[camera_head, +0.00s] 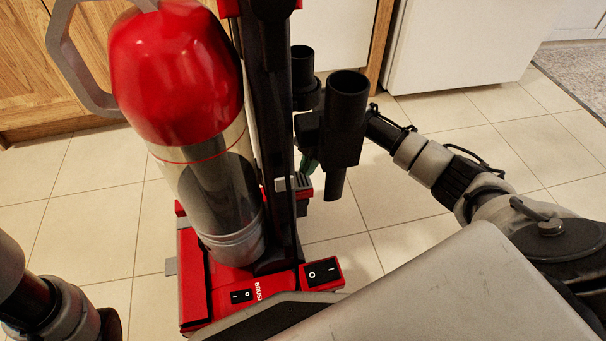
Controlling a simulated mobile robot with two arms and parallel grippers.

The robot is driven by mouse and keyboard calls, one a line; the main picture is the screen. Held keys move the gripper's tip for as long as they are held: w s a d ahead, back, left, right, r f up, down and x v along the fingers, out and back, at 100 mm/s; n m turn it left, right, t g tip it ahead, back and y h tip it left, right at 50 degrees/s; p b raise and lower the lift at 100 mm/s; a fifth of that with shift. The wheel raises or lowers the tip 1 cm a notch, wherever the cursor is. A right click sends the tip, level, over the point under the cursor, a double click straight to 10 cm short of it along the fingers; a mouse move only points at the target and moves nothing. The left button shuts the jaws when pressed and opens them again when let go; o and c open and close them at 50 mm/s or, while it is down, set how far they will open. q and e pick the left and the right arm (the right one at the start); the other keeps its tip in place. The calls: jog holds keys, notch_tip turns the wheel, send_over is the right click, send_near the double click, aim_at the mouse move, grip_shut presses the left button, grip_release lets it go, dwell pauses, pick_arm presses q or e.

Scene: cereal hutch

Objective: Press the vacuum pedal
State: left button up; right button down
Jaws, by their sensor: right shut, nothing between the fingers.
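A red and black upright vacuum (180,80) with a clear canister stands on the tiled floor, left of centre. On its red base are a larger black pedal switch marked O and I (321,272) at the right and a smaller switch (243,296) beside the word "BRUSH". My right arm reaches in from the right, behind the vacuum's black tube holder. My right gripper (309,164) is mostly hidden there; only a small greenish tip shows, above and behind the larger pedal and apart from it. Part of my left arm shows at the lower left; its gripper is out of view.
Wooden cabinets (50,60) stand behind the vacuum at left. A white appliance (460,45) stands at the back right, with a grey rug (577,70) beyond. Bare tiles (95,215) lie left of the vacuum. My grey body covers the lower right.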

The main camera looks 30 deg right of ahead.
jog(key=shift+w+d+r+p, duration=0.2)
jog(key=shift+d+r+p, duration=0.05)
jog(key=shift+d, duration=0.35)
jog(key=shift+w+d+r+p, duration=0.2)
jog(key=shift+d, duration=0.4)
jog(key=shift+r, duration=0.1)
jog(key=p+v, duration=0.7)
jog(key=v, duration=0.3)
jog(key=shift+r, duration=0.3)
jog(key=shift+w+d, duration=0.1)
